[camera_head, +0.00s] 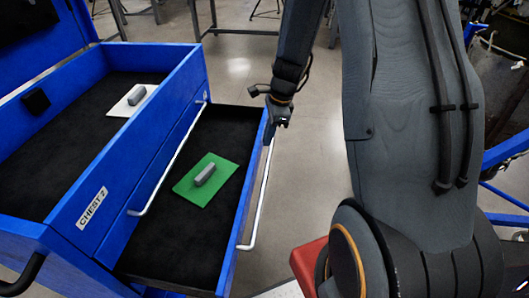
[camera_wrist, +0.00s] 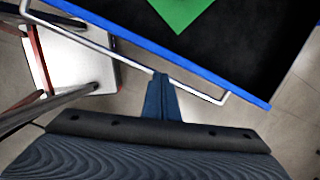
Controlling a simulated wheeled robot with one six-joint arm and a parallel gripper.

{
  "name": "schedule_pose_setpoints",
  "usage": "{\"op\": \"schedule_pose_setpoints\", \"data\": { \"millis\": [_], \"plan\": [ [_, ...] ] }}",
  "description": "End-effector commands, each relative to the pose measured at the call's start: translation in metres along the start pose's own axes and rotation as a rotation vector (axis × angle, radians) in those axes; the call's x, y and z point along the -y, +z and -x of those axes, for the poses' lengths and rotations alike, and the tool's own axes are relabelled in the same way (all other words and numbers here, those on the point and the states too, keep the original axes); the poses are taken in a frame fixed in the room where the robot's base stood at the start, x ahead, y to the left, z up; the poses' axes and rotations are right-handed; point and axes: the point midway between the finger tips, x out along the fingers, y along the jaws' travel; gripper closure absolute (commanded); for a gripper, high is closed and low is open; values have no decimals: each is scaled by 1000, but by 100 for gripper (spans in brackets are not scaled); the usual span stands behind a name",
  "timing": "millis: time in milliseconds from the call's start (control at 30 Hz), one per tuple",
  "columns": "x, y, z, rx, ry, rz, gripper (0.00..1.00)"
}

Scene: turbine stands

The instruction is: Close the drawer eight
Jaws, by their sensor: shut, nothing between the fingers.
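An open drawer (camera_head: 178,232) juts from the side of the blue tool chest in the head view. It has a black lining, and a green sheet with a grey block (camera_head: 205,175) lies in it. Its silver bar handle (camera_head: 256,205) runs along the outer front edge. My gripper (camera_head: 270,138) is at the far end of the drawer front, by the handle. In the wrist view my gripper (camera_wrist: 161,78) is shut and empty, its tips at the handle bar (camera_wrist: 130,62). I cannot tell whether they touch it. No drawer number is readable.
The blue chest (camera_head: 150,150), labelled "CHEST 2", has an open top tray with a white sheet (camera_head: 135,101) and a grey block. A closed drawer's handle (camera_head: 165,165) shows above the open drawer. Grey floor (camera_head: 310,190) is free right of the drawer.

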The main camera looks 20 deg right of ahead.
Motion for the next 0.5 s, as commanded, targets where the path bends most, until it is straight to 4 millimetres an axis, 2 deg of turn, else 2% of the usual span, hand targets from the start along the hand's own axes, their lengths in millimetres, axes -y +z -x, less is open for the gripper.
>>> {"op": "schedule_pose_setpoints", "data": {
  "millis": [100,200,367,500],
  "plan": [
    [16,-12,-12,18,-7,-198,100],
    [23,-17,-17,27,-11,-284,100],
    [25,-18,-26,30,-12,-313,100],
    [24,-17,-43,29,-9,-310,100]
  ]
}}
